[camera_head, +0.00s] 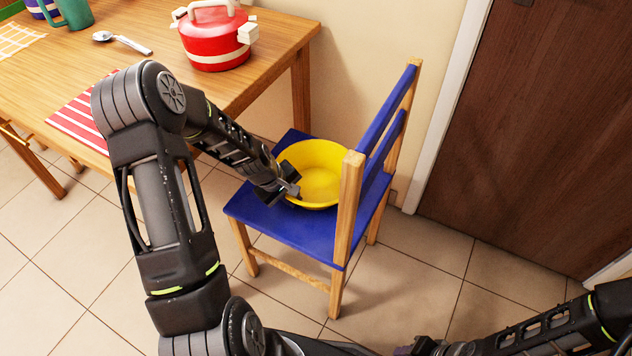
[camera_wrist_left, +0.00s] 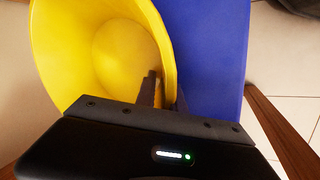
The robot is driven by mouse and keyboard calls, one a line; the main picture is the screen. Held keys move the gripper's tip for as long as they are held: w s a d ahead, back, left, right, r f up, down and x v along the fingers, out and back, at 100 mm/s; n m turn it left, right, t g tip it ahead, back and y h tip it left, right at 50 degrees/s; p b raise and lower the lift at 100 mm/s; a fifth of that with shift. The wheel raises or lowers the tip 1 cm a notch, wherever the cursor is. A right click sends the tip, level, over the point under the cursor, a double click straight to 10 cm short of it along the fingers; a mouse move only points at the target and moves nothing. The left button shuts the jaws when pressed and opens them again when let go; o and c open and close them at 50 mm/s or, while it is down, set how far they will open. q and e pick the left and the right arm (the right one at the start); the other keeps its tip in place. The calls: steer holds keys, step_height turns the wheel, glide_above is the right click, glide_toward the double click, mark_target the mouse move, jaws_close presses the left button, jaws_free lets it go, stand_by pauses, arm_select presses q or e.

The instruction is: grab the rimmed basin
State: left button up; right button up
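The rimmed basin (camera_head: 318,170) is a round yellow bowl standing upright on the blue seat of a small chair. My left gripper (camera_head: 291,190) reaches down to its near left rim. In the left wrist view, the basin (camera_wrist_left: 105,45) shows with one finger inside it and one outside. The fingers of my left gripper (camera_wrist_left: 166,92) are close together, with the basin's wall filling the gap between them. The fingertips are partly hidden by the wall. My right arm comes in at the lower right, and its gripper end is dark and too unclear to read.
The chair (camera_head: 275,222) has a blue seat and a wooden-post back at the right. A wooden table (camera_head: 140,70) on the left bears a red pot (camera_head: 215,45), a spoon (camera_head: 122,42) and a striped mat (camera_head: 82,122). A brown door (camera_head: 550,120) and wall stand behind.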

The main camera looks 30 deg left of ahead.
arm_select(q)
jaws_close()
stand_by(1.0)
stand_by(0.7)
step_height(320, 180, up, 10)
steer(key=shift+r+p, duration=0.1)
steer(key=shift+p, duration=1.05)
